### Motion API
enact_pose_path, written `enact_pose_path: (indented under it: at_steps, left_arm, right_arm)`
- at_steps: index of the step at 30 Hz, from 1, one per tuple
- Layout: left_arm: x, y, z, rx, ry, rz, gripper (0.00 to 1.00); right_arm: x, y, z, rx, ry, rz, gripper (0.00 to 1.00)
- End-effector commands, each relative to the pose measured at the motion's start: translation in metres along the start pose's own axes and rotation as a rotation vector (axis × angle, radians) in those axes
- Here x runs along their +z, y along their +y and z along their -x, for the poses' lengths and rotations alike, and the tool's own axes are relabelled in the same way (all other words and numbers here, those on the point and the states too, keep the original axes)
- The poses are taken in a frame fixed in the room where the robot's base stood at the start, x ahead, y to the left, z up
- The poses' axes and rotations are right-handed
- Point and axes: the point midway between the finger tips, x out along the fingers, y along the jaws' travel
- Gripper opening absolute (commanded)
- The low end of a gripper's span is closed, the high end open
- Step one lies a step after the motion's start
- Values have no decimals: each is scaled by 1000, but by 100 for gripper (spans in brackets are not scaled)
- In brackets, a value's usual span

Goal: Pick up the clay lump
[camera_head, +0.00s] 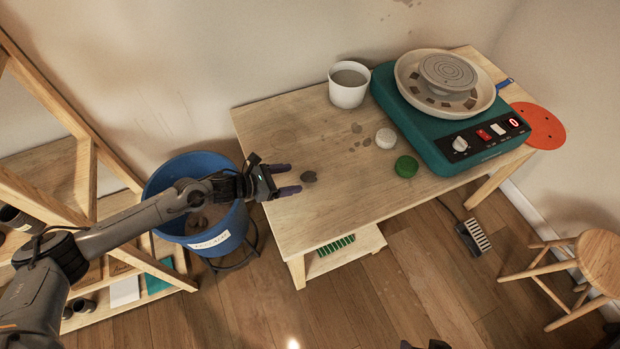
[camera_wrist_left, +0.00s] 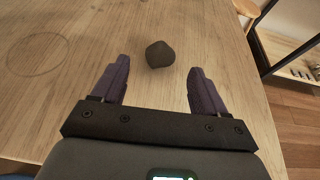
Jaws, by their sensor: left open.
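The clay lump (camera_head: 308,177) is small, dark grey and roughly rounded. It lies on the left part of the wooden table (camera_head: 270,130). In the left wrist view the lump (camera_wrist_left: 160,54) sits just beyond the fingertips, roughly midway between them and apart from both. My left gripper (camera_head: 289,180) is open and empty, low over the table's left end, its fingers pointing at the lump. In the left wrist view its two dark purple fingers (camera_wrist_left: 158,75) are spread wide. My right gripper cannot be made out; only a dark piece shows at the bottom edge of the head view.
A teal pottery wheel (camera_head: 432,127), a white cup (camera_head: 349,86), a white lump (camera_head: 386,138) and a green round item (camera_head: 406,166) stand farther right on the table. A blue bucket (camera_head: 205,168) is under my left arm. The table around the clay lump is clear.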

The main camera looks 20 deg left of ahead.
Motion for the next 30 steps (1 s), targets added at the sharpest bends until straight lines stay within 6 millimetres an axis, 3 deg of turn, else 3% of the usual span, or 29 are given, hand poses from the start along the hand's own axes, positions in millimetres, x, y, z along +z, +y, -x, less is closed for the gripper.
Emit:
enact_pose_path:
  at_steps: [3, 11, 21, 30]
  left_arm:
    - [0, 0, -14, -1, -1, 1, 73]
    - [1, -1, -28, 0, 0, 1, 73]
    - [5, -1, -67, -1, 0, 1, 73]
    - [6, 0, -71, 0, 2, 1, 73]
  right_arm:
    - [0, 1, -3, 3, 2, 1, 75]
    - [2, 3, -6, 9, 1, 9, 75]
    - [4, 3, -15, 11, 2, 10, 75]
    - [4, 2, -15, 7, 2, 5, 75]
